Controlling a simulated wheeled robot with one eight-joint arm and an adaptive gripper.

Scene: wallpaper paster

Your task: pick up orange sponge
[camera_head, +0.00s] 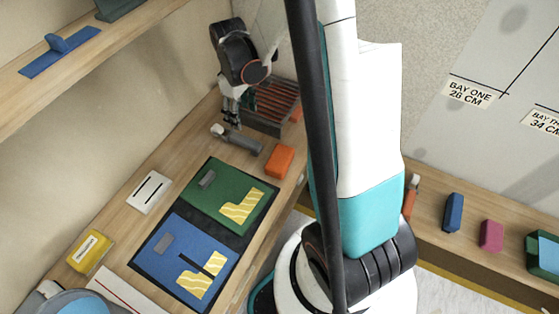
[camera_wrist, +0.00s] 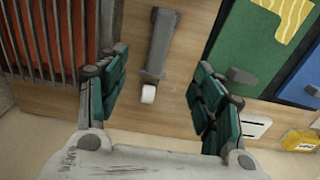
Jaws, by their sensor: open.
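The orange sponge (camera_head: 279,161) appears as a small orange block on the wooden bench in the head view, near the bench's front edge and the green panel's corner. I do not make it out in the wrist view. My gripper (camera_head: 232,116) is above the back of the bench, beside the slatted rack and apart from the sponge. In the wrist view my gripper (camera_wrist: 160,92) has its two dark green fingers spread wide, with nothing between them.
A grey-handled tool (camera_head: 238,139) lies between gripper and sponge; it also shows in the wrist view (camera_wrist: 158,45). The orange and dark slatted rack (camera_head: 275,103) stands behind. A green panel (camera_head: 215,180), blue panel (camera_head: 170,245) and yellow box (camera_head: 89,251) occupy the bench's near part.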

